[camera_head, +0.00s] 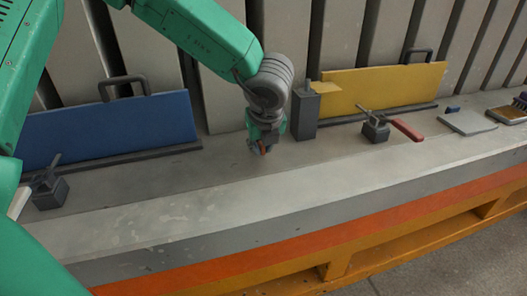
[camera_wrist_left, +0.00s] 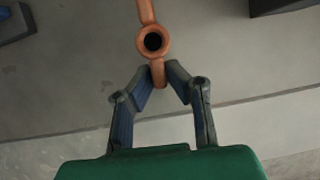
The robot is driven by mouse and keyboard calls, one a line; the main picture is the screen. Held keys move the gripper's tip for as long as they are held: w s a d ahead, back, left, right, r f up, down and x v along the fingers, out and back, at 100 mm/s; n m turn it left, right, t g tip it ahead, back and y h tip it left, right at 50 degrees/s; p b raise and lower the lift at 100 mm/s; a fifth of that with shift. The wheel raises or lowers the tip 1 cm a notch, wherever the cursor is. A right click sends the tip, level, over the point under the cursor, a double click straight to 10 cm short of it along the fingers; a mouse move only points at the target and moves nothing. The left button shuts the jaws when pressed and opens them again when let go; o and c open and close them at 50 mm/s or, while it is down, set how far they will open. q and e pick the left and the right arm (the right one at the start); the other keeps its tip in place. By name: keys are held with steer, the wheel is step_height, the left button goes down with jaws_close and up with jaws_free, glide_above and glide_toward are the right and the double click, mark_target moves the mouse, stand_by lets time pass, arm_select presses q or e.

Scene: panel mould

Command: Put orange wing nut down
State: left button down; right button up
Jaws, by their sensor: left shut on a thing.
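The orange wing nut (camera_wrist_left: 142,43) has a round hub with a dark hole and two flat wings. In the left wrist view one wing lies between the fingertips of my left gripper (camera_wrist_left: 163,74). The other wing points away to the top edge. In the head view my left gripper (camera_head: 260,148) points down close over the grey ledge (camera_head: 190,195), left of a dark upright block. Only a small orange-red bit of the nut shows there. I cannot tell if the nut touches the ledge. My right gripper is not in view.
A blue panel (camera_head: 110,130) stands to the left and a yellow panel (camera_head: 380,88) to the right. The dark upright block (camera_head: 304,115) is close to my gripper. Dark clamps (camera_head: 48,190) (camera_head: 376,130) sit on the ledge. The ledge front is clear.

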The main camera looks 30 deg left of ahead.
arm_select(q)
steer(key=shift+a+f, duration=0.35)
steer(key=shift+f, duration=0.25)
steer(key=shift+a, duration=0.3)
steer(key=c, duration=2)
jaws_free()
steer(key=shift+s+a, duration=0.1)
steer(key=shift+a, duration=0.05)
steer(key=o, duration=0.4)
steer(key=shift+f, duration=0.1)
steer(key=shift+d, duration=0.3)
steer(key=shift+d+r, duration=0.35)
steer(key=p+v, duration=0.2)
steer(key=v, duration=0.9)
steer(key=shift+r+p, duration=0.35)
steer(key=shift+p, duration=0.05)
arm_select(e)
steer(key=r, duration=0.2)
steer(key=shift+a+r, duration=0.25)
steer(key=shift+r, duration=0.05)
arm_select(q)
steer(key=shift+a+f, duration=0.1)
steer(key=shift+a, duration=0.25)
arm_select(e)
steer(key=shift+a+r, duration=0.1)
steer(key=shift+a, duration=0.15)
